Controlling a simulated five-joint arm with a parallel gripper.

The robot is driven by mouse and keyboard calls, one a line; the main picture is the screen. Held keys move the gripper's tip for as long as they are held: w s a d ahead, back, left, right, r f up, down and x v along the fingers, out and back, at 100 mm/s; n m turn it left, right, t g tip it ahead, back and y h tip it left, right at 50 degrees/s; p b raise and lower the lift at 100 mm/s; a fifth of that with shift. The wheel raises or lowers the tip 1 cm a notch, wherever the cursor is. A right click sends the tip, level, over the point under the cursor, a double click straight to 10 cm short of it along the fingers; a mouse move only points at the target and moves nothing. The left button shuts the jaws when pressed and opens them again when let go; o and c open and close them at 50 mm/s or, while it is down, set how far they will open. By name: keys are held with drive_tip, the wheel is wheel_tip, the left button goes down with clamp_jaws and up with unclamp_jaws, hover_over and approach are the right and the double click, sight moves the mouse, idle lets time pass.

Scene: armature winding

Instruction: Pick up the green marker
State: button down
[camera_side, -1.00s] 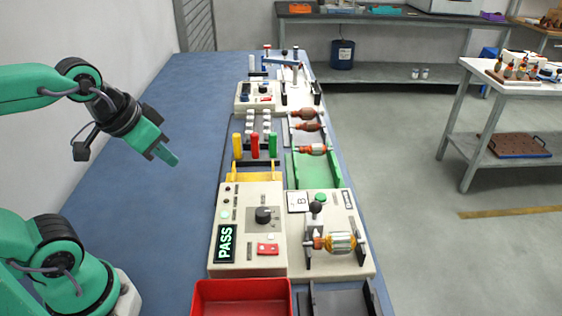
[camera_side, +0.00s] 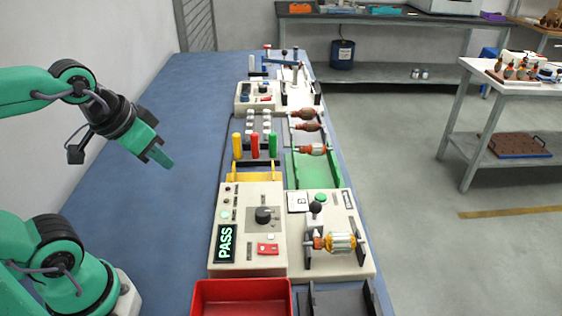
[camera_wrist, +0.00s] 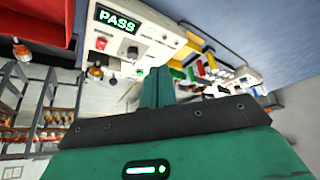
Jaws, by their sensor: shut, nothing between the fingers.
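The green marker (camera_side: 272,145) stands upright in the side view, at the right end of a row with a red marker (camera_side: 255,146) and a yellow marker (camera_side: 237,146). The row sits behind the cream tester box. My gripper (camera_side: 167,162) is shut and empty above the blue bench top, to the left of the markers and clearly apart from them. In the wrist view the closed green fingers (camera_wrist: 158,88) point toward the tester, and small green, red and yellow shapes show just beyond them to the right.
The tester box (camera_side: 243,205) shows PASS. A red bin (camera_side: 243,296) stands at the near edge. A winding fixture (camera_side: 335,262) holds an armature, and a green tray (camera_side: 317,170) lies behind it. The blue bench top (camera_side: 180,215) left of the tester is clear.

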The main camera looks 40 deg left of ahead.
drive_tip(key=c, duration=1.1)
unclamp_jaws()
